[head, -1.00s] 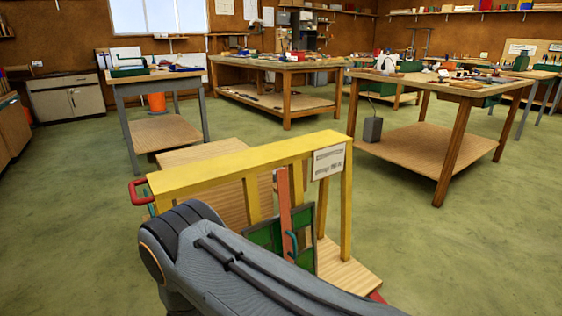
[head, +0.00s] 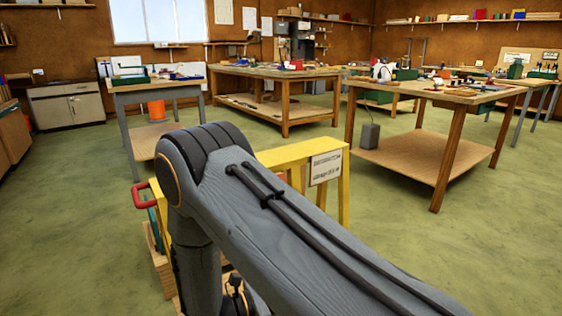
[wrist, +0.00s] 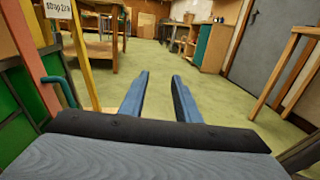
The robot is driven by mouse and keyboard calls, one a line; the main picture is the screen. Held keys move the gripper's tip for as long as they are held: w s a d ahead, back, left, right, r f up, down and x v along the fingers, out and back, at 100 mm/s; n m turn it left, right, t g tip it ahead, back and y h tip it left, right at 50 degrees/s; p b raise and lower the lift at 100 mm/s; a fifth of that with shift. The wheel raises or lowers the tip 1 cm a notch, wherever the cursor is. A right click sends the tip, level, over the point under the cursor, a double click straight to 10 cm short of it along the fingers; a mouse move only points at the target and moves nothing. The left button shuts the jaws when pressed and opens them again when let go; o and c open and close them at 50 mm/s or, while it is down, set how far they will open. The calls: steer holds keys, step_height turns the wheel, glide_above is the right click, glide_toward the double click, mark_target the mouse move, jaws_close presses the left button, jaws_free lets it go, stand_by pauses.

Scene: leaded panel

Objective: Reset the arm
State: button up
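My gripper (wrist: 158,98) shows in the wrist view with its two blue fingers apart and nothing between them. It points over open green floor. In the head view my grey arm rises across the middle and lower right, and the gripper itself is out of sight. The yellow frame (head: 330,189) stands behind my arm, which hides much of it. In the wrist view a green panel (wrist: 22,98) with a teal handle (wrist: 62,84) is at the left, beside the gripper and apart from the fingers.
A wooden workbench (head: 412,160) stands at the right, another (head: 272,72) at the back, and a grey-legged table (head: 122,89) at the left. In the wrist view a wooden stand (wrist: 280,75) is at the right near a grey door (wrist: 264,48). Floor between the benches is clear.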

steer(key=s+d+r+m+g+y, duration=0.4)
steer(key=s+r+m+g+y, duration=0.1)
steer(key=s+r+m, duration=0.2)
steer(key=s+d+r+m+g+y, duration=0.4)
steer(key=s+r+m+g, duration=0.2)
steer(key=s+r, duration=0.1)
steer(key=s+a+r+m+t+y, duration=0.3)
steer(key=s+r+m+y, duration=0.25)
steer(key=m+y, duration=0.2)
steer(key=d+r+m+p, duration=0.2)
steer(key=d+r+p, duration=0.6)
steer(key=p, duration=0.8)
steer(key=shift+w+d+r, duration=0.2)
steer(key=shift+d+r, duration=0.05)
steer(key=shift+r, duration=0.25)
